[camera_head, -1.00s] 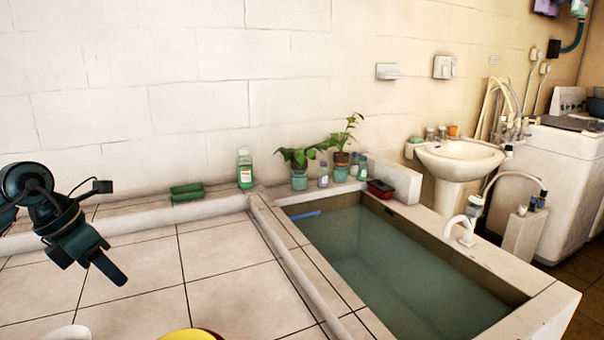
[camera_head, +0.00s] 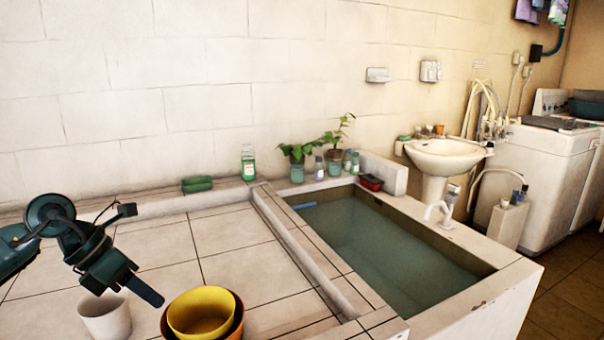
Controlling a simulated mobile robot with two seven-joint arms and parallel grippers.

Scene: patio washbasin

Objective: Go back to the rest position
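My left gripper (camera_head: 146,292) hangs over the tiled counter at the lower left, its dark finger pointing down to the right. It is seen from the side, so I cannot tell whether its fingers are apart. No object shows in it. My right gripper is not in view.
A water-filled basin (camera_head: 385,240) lies right of the tiled counter (camera_head: 235,245). Along the wall stand a green bottle (camera_head: 248,163), green sponges (camera_head: 197,184) and potted plants (camera_head: 297,160). A white sink (camera_head: 447,155) and washing machine (camera_head: 545,180) are farther right. The middle tiles are clear.

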